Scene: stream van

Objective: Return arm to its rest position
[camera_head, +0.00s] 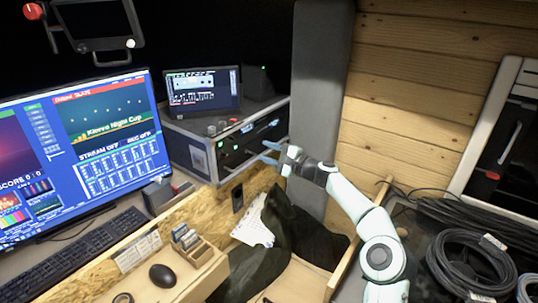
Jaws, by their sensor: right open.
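My right arm (372,232) comes in from the lower right, white with dark joints. It reaches up and left toward the front of a silver-edged equipment case (200,150). My right gripper (268,152) is open, with its light blue fingers apart and nothing seen between them. The fingertips overlap the lower right part of the case front in the picture; I cannot tell whether they touch it. My left gripper is not in view.
A large monitor (110,150) and a keyboard (75,255) stand at left. A small screen (202,90) sits on the case. A mouse (162,275) lies on the desk. Dark cloth (300,235) hangs below the gripper. Coiled cables (470,262) lie at right, beside a wooden wall.

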